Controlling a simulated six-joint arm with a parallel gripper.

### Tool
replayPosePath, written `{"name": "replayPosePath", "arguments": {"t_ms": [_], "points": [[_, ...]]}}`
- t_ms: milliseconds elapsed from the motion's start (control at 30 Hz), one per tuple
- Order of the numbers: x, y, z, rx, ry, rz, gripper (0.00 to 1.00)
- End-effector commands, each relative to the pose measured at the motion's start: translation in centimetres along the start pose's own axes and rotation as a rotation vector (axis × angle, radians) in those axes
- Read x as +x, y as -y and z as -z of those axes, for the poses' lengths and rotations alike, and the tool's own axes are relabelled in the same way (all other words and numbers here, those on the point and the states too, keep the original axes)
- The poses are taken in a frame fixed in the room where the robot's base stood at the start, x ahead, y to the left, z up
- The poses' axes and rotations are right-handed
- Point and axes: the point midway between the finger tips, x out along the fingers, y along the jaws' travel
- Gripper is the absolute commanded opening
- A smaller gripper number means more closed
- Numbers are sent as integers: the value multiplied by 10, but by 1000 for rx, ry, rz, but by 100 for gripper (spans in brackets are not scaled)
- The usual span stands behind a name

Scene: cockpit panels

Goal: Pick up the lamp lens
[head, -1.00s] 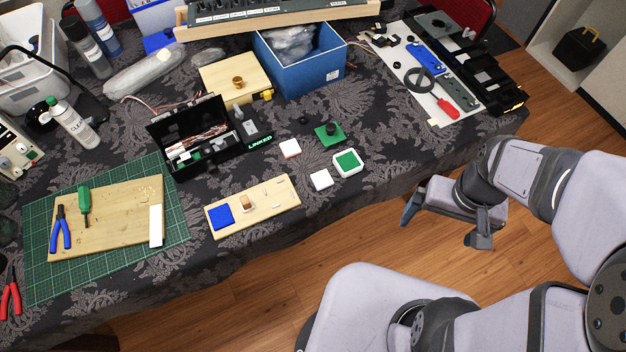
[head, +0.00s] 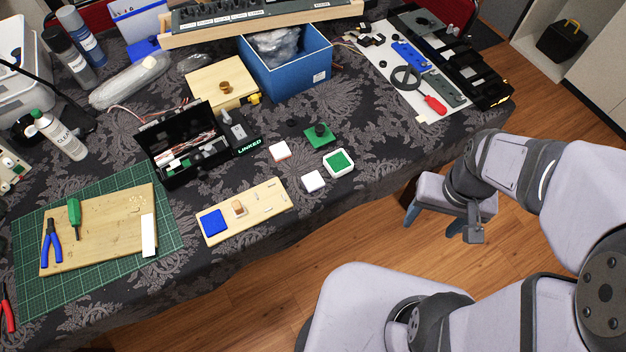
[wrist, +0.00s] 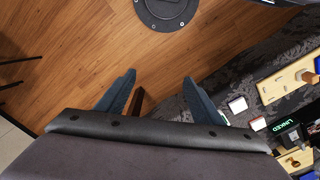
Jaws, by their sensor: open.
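Several small square caps that could be the lamp lens lie on the dark patterned cloth; I cannot tell which it is. They are a white cap (head: 313,181), a white cap with a reddish edge (head: 280,152) and a green square in a white frame (head: 339,162). A blue square (head: 213,222) sits on a narrow wooden board (head: 265,210). In the wrist view, two pale caps (wrist: 237,104) lie right of the fingers. My gripper (head: 440,222) is open and empty, off the table's front edge above the floor. Its fingers (wrist: 158,77) also show apart in the wrist view.
A green piece with a dark knob (head: 319,135) stands beside the caps. Behind are an open black case (head: 180,160), a blue bin (head: 290,75) and a white tool board (head: 420,100). A green cutting mat (head: 165,235) lies left. Bare cloth surrounds the caps.

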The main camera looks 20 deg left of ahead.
Motion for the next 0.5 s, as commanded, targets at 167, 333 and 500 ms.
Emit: {"name": "replayPosePath", "arguments": {"t_ms": [167,333,500], "points": [[2,4,0,-17,0,0,61],[20,25,-7,-116,33,-2,61],[65,62,-30,-314,155,-24,61]]}}
